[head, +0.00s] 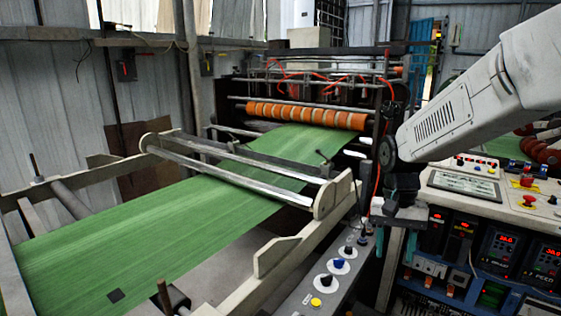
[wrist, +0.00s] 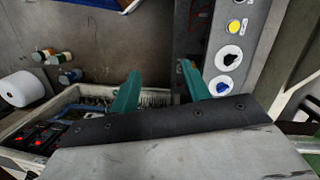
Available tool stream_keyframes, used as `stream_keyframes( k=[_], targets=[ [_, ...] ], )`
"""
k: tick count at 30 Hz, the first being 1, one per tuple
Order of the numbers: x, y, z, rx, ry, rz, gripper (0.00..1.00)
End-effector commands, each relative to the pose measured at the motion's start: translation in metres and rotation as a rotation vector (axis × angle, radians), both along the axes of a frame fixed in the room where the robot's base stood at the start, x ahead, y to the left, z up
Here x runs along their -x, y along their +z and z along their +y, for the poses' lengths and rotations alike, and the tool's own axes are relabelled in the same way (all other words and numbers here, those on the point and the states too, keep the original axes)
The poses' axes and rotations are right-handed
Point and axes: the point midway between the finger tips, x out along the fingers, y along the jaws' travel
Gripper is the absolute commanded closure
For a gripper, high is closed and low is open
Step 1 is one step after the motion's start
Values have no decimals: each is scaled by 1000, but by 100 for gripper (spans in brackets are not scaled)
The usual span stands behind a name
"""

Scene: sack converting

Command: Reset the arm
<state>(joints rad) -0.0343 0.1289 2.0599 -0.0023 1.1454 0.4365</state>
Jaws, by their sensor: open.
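My arm reaches in from the upper right of the head view. My gripper (head: 400,200) hangs at its end, above the gap between the machine's side panel and the control console. In the wrist view my gripper (wrist: 160,85) shows two green fingers spread apart with nothing between them. The narrow button panel (wrist: 232,50) with a yellow knob and round black and blue knobs lies beyond the fingers; it also shows in the head view (head: 312,298).
The control console (head: 480,210) with buttons and displays stands close to the right of my gripper. Green woven sheet (head: 130,225) runs through the machine on the left, under rollers (head: 305,115). A pale tray (wrist: 70,98), a white roll (wrist: 22,88) and several small spools are below.

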Motion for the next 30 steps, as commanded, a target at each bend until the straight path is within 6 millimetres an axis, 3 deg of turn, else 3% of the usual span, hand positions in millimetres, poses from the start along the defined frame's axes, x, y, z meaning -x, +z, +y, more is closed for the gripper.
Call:
stream_keyframes(
  k=[3, 9, 18, 24, 30],
  targets=[
    [42, 21, -4, -22, 108, -16, 53],
    [109, 43, -8, -48, 265, -45, 53],
    [197, 57, -13, -57, 406, -125, 53],
    [236, 60, -15, -40, 408, -210, 53],
    [246, 72, -15, -24, 403, -287, 53]
  ],
)
